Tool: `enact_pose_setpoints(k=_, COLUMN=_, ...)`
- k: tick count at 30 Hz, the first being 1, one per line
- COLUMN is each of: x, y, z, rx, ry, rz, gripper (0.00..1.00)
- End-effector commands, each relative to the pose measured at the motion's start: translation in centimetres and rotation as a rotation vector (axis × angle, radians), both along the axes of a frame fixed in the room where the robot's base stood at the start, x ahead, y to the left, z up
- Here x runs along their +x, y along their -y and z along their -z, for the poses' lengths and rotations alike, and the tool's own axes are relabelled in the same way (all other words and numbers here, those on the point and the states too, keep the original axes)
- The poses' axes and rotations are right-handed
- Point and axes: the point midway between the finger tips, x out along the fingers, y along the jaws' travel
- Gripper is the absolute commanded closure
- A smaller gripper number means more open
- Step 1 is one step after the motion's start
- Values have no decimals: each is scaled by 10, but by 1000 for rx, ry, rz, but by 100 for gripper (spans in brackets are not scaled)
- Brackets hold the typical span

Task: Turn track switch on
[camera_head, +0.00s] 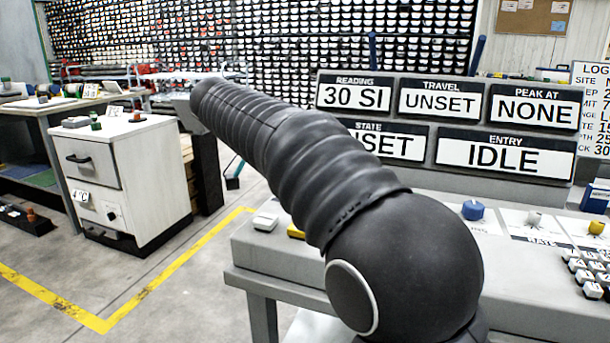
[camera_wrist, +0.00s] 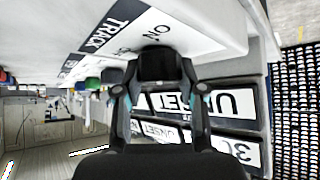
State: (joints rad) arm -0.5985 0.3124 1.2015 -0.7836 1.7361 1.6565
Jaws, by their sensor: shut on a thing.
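The white track panel (camera_wrist: 205,25) fills the top of the wrist view, with the label TRACK on a dark strip and ON printed beside it. My gripper (camera_wrist: 159,62) is at the panel near the ON mark, its dark fingertips together there. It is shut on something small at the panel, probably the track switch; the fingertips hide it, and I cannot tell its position. In the head view my arm crosses the middle and my gripper does not show. The display board (camera_head: 443,75) reads 30 SI, UNSET, NONE and IDLE, with one UNSET partly hidden by my arm.
A grey desk (camera_head: 300,262) carries a blue knob (camera_head: 472,210), a yellow knob (camera_head: 596,228) and a keypad (camera_head: 590,272) at right. A white drawer cabinet (camera_head: 130,180) stands at left. Floor with yellow lines lies clear between. A wall of racked cores is behind.

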Motion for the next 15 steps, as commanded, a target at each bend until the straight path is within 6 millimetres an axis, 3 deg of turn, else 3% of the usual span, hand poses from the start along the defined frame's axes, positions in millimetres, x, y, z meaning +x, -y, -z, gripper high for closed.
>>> enact_pose_setpoints(k=7, x=0, y=0, z=1, rx=0, ry=-2, rz=0, gripper=95)
enact_pose_setpoints(k=8, x=0, y=0, z=1, rx=0, ry=-2, rz=0, gripper=53)
enact_pose_setpoints(k=9, x=0, y=0, z=1, rx=0, ry=-2, rz=0, gripper=43)
enact_pose_setpoints(k=10, x=0, y=0, z=1, rx=0, ry=-2, rz=0, gripper=36)
enact_pose_setpoints(k=15, x=0, y=0, z=1, rx=0, ry=-2, rz=0, gripper=35)
